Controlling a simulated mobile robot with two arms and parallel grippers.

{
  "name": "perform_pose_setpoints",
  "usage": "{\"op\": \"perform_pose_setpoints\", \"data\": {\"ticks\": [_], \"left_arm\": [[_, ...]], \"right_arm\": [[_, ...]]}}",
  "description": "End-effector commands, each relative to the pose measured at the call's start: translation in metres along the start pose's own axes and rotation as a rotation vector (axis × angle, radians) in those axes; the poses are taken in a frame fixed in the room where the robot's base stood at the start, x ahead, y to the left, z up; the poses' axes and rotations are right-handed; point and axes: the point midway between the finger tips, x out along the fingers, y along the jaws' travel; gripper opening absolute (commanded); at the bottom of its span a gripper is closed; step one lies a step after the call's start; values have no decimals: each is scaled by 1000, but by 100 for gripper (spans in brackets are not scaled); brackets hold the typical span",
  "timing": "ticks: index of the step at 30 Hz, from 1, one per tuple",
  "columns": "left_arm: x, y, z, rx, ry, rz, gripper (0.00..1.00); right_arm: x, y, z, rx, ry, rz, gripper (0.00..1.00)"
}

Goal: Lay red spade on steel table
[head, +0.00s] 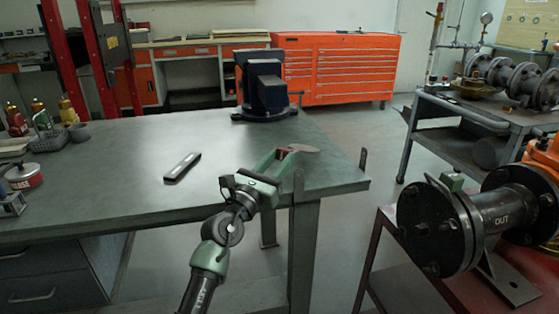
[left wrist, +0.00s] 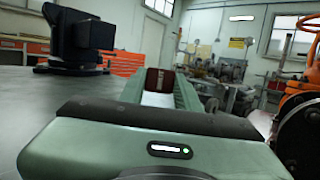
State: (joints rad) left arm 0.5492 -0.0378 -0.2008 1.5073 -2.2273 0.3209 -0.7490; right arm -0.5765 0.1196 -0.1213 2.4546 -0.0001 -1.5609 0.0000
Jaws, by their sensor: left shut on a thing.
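The steel table (head: 110,190) has a grey-green top and fills the left and middle of the head view. My left gripper (head: 282,157) is over its right part, near the front right corner. It is shut on the red spade (head: 304,148), a flat, dull red round plate that shows just beyond the fingertips. In the left wrist view the spade (left wrist: 160,80) is a dark red piece between the far ends of the green fingers. I cannot tell whether it touches the tabletop. The gripper hides part of it. My right gripper is not in view.
A dark vise (head: 264,85) stands at the table's back edge. A flat grey bar (head: 182,167) lies left of the gripper. Bottles and a tin (head: 24,177) are at the far left. A flanged pipe (head: 490,220) stands at the right.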

Motion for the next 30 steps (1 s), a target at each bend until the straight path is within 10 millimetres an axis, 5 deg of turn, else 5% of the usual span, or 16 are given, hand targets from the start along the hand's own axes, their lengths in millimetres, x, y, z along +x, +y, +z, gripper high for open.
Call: {"op": "perform_pose_setpoints", "data": {"ticks": [3, 13, 14, 16, 30], "left_arm": [[-4, 0, -18, -6, 23, -2, 0], [-5, -1, -22, -7, 30, -4, 0], [-5, -1, -22, -7, 30, -4, 38], [-5, -1, -22, -7, 30, -4, 57], [-18, 0, -22, -6, 32, -4, 58]], "right_arm": [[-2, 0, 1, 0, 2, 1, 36], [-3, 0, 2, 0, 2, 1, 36], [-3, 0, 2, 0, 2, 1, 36], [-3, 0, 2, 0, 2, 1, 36], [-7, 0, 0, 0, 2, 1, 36]]}}
